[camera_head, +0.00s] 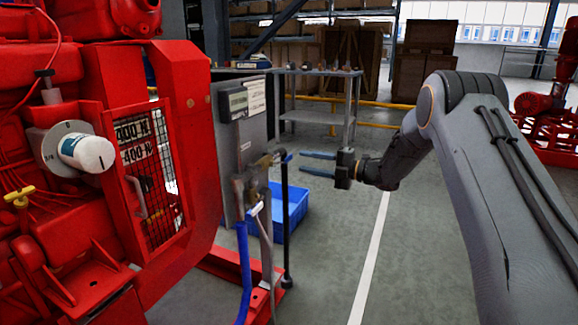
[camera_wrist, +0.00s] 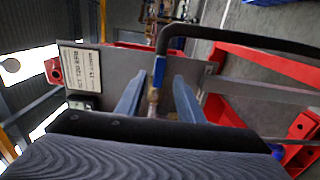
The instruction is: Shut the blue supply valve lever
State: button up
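The small blue valve lever (camera_head: 288,157) shows at the right end of brass valve fittings (camera_head: 264,160) in the head view, beside a grey panel. My gripper (camera_head: 302,163) is open, with its two fingers pointing left toward the lever. In the head view its fingertips look just right of the lever; I cannot tell the distance in depth. In the wrist view the spread fingers of my gripper (camera_wrist: 158,85) frame a brass fitting (camera_wrist: 153,98). Nothing is seen held.
A black pipe (camera_head: 286,225) and a blue hose (camera_head: 243,270) hang below the valve. A blue crate (camera_head: 296,205) stands on the floor behind. The red engine (camera_head: 190,130) fills the left. Floor (camera_head: 420,250) is clear on the right.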

aim_at(290, 159)
jog(key=b+x, duration=0.1)
jog(key=x, duration=0.6)
jog(key=shift+a, duration=0.1)
grip_shut()
